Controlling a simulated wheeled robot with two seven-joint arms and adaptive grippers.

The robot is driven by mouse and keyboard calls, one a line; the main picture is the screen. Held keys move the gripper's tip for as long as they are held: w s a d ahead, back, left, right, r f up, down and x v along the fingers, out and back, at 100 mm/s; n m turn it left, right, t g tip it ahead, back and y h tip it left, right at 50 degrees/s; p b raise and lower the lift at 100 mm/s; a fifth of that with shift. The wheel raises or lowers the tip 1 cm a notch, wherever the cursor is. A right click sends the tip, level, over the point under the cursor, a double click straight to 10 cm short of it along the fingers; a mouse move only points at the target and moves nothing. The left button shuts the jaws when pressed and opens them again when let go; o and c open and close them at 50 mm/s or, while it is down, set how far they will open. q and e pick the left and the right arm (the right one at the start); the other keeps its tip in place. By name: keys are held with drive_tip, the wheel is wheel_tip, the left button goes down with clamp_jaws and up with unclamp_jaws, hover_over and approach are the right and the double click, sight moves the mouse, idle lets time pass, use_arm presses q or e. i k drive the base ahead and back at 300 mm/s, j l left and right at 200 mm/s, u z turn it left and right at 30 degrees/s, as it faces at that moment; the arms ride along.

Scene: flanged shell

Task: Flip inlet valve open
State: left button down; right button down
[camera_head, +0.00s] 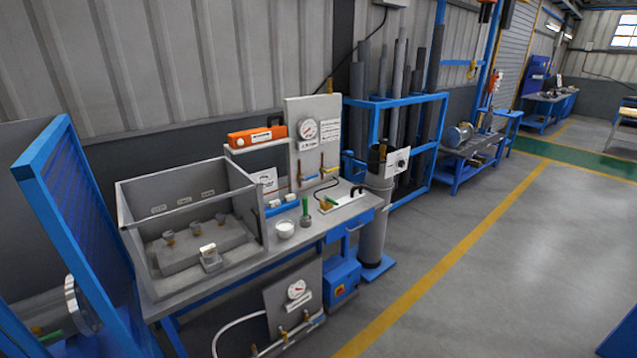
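No valve carries a label I can read as inlet, so I cannot tell which one it is. An upright white panel (308,121) at the back of the bench has a round gauge (308,129). Below the gauge are a small valve with a red handle (299,172) and a brass-coloured fitting (328,170). Neither of my grippers is in view.
The bench (325,222) carries a grey open tank (187,201), a white cup (285,229) and a green-handled tool (305,212). A blue mesh frame (80,215) stands at left. A grey cylinder (375,215) stands right of the bench. The floor (500,270) at right is clear.

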sight(304, 179)
drive_tip(key=i+l+u, duration=0.1)
drive_tip(key=i+l, duration=0.4)
drive_tip(key=l, duration=0.2)
drive_tip(key=i+l+u, duration=0.15)
drive_tip(key=i+l, duration=0.3)
drive_tip(key=l, duration=0.25)
drive_tip(key=i+l+u, duration=0.15)
drive_tip(key=l, duration=0.25)
drive_tip(key=i+l, duration=0.3)
drive_tip(key=i+l+u, duration=0.15)
drive_tip(key=l, duration=0.35)
